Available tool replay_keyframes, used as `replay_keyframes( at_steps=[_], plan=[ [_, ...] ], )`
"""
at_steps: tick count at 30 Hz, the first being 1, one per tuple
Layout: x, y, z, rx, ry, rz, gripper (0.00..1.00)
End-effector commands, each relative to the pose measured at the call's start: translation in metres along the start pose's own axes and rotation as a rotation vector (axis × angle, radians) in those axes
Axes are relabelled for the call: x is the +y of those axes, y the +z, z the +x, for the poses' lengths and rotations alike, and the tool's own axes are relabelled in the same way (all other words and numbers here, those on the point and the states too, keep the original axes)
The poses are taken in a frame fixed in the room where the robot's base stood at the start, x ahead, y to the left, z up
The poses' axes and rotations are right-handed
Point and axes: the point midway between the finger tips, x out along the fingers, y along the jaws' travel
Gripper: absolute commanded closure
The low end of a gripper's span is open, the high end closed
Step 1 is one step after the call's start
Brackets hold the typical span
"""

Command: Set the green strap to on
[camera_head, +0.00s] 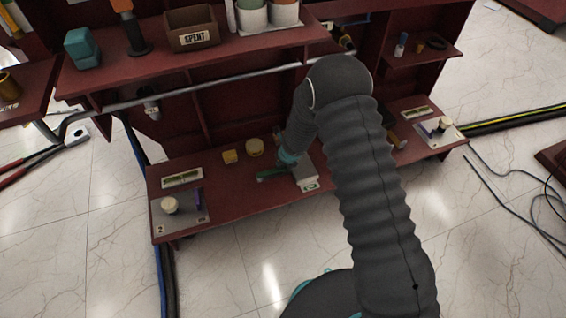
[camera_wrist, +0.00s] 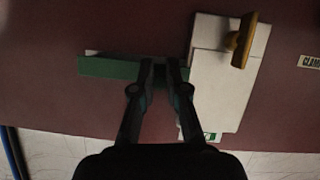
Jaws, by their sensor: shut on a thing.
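The green strap (camera_wrist: 105,67) is a flat green bar that lies crosswise in the wrist view. Its right end meets a pale block (camera_wrist: 225,70), which has a small green-and-white label at its lower edge. My gripper (camera_wrist: 160,66) is shut on the strap near the block, with a finger on either side of the gripped part. In the head view the strap (camera_head: 270,175) sticks out to the left of the grey block (camera_head: 306,172) on the low red shelf. My gripper (camera_head: 288,158) is there, partly hidden by my arm. A yellow-brown handle (camera_wrist: 243,40) is on the block.
A plate with a cream knob (camera_head: 169,205) is at the shelf's left end, a similar plate (camera_head: 440,130) at the right. A grey pipe (camera_head: 215,78) crosses behind, below the upper shelf.

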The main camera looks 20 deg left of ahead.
Motion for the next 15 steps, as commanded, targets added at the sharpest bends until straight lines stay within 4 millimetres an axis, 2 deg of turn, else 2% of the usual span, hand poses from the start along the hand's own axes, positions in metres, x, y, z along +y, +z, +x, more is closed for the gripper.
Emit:
replay_keyframes(
  at_steps=[15],
  plan=[
    [-0.0004, 0.0035, 0.0014, -0.001, 0.013, -0.033, 1.0]
  ],
)
